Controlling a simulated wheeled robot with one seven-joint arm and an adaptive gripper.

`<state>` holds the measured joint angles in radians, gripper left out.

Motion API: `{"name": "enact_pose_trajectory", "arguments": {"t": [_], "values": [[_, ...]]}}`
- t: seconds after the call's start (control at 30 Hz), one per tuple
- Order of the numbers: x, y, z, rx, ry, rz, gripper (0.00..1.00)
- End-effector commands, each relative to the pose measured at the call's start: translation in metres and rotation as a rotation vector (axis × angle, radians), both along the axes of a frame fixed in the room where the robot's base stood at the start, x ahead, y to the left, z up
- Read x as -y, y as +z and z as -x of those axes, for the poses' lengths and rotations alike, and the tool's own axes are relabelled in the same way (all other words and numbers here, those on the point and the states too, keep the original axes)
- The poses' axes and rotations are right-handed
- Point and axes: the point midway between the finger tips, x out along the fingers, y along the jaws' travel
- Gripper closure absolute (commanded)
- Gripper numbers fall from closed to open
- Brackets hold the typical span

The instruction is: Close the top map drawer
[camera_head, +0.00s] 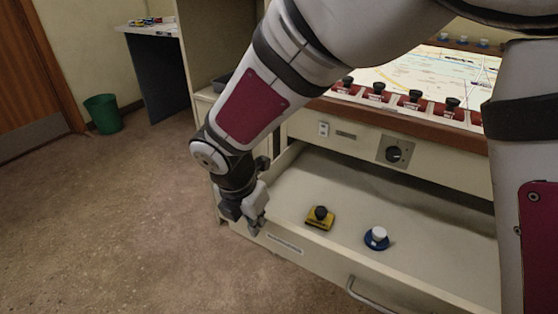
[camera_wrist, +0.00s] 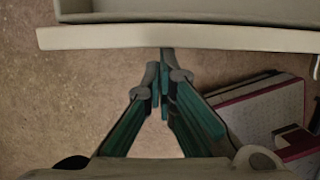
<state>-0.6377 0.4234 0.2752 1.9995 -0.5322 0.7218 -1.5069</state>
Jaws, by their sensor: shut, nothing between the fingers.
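The top map drawer (camera_head: 285,251) stands pulled out of the cream console, with its pale interior showing. Its front panel carries a label strip and a metal bar handle (camera_head: 365,297) toward the right. My gripper (camera_head: 254,228) is shut and empty at the left end of the drawer front, on the outer side. In the wrist view my fingertips (camera_wrist: 166,54) meet just below the drawer's front rim (camera_wrist: 180,38) in the picture. I cannot tell whether they touch it.
A yellow piece with a black knob (camera_head: 320,217) and a blue round piece with a white knob (camera_head: 377,238) lie in the drawer. The console's map top (camera_head: 400,77) is above. A green bin (camera_head: 103,113) stands far left. The floor (camera_head: 120,230) left is clear.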

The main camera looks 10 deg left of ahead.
Motion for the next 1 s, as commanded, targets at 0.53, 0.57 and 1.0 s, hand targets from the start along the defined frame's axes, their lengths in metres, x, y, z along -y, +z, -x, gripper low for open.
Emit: {"name": "enact_pose_trajectory", "arguments": {"t": [0.53, 0.57, 1.0], "values": [[0.051, 0.003, -0.135, 0.001, -0.007, 0.0, 1.0], [0.053, 0.003, -0.141, 0.001, -0.006, 0.0, 1.0], [0.072, 0.001, -0.197, 0.002, -0.001, 0.0, 1.0]]}}
